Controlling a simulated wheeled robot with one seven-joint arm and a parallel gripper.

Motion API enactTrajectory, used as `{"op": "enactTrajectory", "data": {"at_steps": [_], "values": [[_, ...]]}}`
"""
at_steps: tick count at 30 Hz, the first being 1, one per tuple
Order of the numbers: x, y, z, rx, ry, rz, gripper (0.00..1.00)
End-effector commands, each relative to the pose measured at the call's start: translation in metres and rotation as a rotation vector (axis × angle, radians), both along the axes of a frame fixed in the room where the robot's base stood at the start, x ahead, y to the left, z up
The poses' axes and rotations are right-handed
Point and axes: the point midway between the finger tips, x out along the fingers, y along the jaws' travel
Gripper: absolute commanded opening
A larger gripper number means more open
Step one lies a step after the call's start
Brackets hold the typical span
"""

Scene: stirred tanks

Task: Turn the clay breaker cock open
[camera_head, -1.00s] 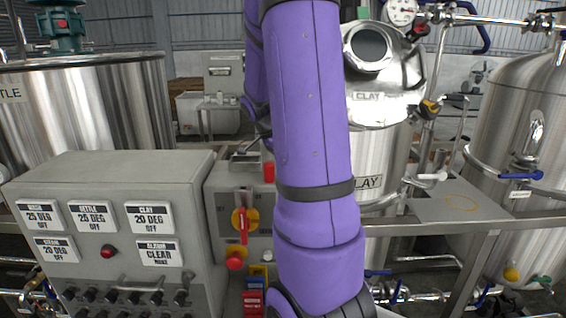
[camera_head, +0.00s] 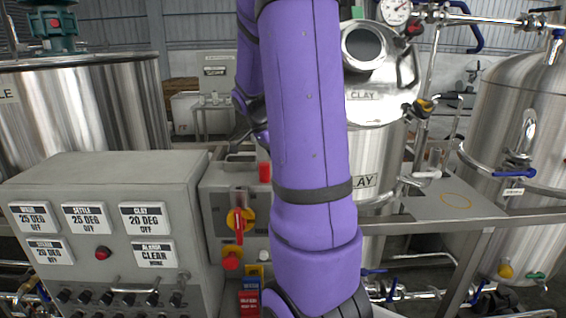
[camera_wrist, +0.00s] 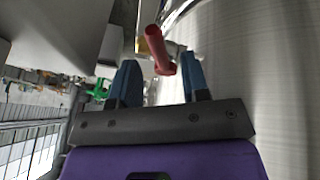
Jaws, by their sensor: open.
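The steel clay tank (camera_head: 375,150), labelled CLAY, stands behind my purple arm, which hides its left part. In the wrist view, a red handle (camera_wrist: 162,52) on a small yellowish fitting lies just ahead of my gripper (camera_wrist: 160,85), roughly in line with the gap between its blue fingers. The fingers are apart with nothing held. I cannot read a label on this handle or tell whether it is the clay breaker cock. In the head view my gripper is hidden behind my arm. A red-handled fitting (camera_head: 413,28) sits beside the gauge on the clay tank.
A grey control panel (camera_head: 110,172) stands at the left front, beside a box with a red-yellow switch (camera_head: 238,222). A shelf (camera_head: 455,198) and another steel tank (camera_head: 505,120) are at the right. In the wrist view, a curved steel wall (camera_wrist: 255,80) runs close along the right.

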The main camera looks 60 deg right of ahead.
Motion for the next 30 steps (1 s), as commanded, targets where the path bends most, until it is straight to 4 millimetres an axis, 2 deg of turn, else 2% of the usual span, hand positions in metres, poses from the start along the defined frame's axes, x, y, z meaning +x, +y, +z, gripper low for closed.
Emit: {"op": "enactTrajectory", "data": {"at_steps": [9,15,30], "values": [[0.022,0.013,0.054,-0.002,-0.003,0.002,0.42],[0.03,0.017,0.076,-0.001,-0.002,0.001,0.42],[0.033,0.02,0.082,0.006,0.001,0.016,0.42]]}}
